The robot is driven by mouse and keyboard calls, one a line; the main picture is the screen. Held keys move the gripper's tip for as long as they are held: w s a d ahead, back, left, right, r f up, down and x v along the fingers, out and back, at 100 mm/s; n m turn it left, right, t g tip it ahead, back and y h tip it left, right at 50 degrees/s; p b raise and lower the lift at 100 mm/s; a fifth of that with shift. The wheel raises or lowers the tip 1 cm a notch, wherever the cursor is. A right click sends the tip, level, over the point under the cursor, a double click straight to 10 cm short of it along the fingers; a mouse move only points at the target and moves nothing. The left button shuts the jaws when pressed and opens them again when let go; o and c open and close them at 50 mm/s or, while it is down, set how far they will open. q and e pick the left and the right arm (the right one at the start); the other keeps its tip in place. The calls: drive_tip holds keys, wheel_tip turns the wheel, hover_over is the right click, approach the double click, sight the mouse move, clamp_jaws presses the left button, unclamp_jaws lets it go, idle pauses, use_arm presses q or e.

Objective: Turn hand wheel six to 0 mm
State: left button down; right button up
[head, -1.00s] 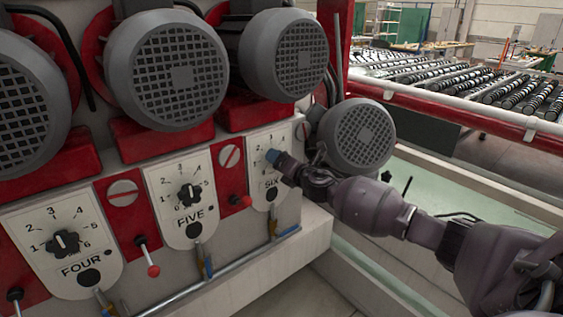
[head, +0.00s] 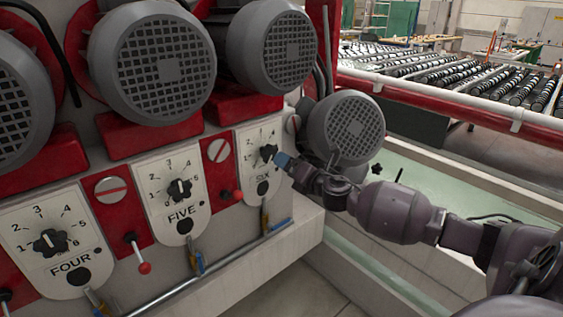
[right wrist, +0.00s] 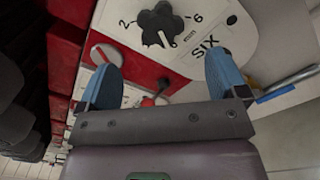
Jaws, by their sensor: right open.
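Hand wheel six (head: 268,153) is a black lobed knob on the white dial plate (head: 262,186) marked SIX, at the right end of the row. My right gripper (head: 282,160) has blue fingertips and is just right of the knob. In the right wrist view the gripper (right wrist: 165,85) is open and empty, its fingers apart from the knob. My left gripper is not in view.
Hand wheels five (head: 179,190) and four (head: 50,243) are to the left on their own plates. Large grey motors (head: 151,62) overhang the dials, and another motor (head: 346,128) stands close behind my right wrist. A red-tipped lever (head: 238,196) and pipes are near plate six.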

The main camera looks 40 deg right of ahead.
drive_tip(key=shift+s+d, duration=0.1)
drive_tip(key=shift+s, duration=1.1)
drive_tip(key=s+a+f+m+g, duration=0.1)
drive_tip(key=s+a+f+m, duration=0.4)
drive_tip(key=f+m, duration=0.3)
drive_tip(key=s+a+f+m+g, duration=0.2)
drive_tip(key=s+a+f+m, duration=0.3)
drive_tip(key=m, duration=0.5)
drive_tip(key=s+a+f+m+g+h, duration=0.1)
drive_tip(key=s+a+f+m, duration=0.2)
drive_tip(key=s+f, duration=0.3)
drive_tip(key=s+a+f+m+g, duration=0.2)
drive_tip(key=s+a+f+m, duration=0.2)
drive_tip(key=s, duration=0.6)
wheel_tip(320, 180, down, 3)
drive_tip(key=shift+s+f+m+h, duration=0.15)
drive_tip(key=shift+s+m+h, duration=0.25)
drive_tip(key=shift+m, duration=0.6)
drive_tip(key=shift+a, duration=0.15)
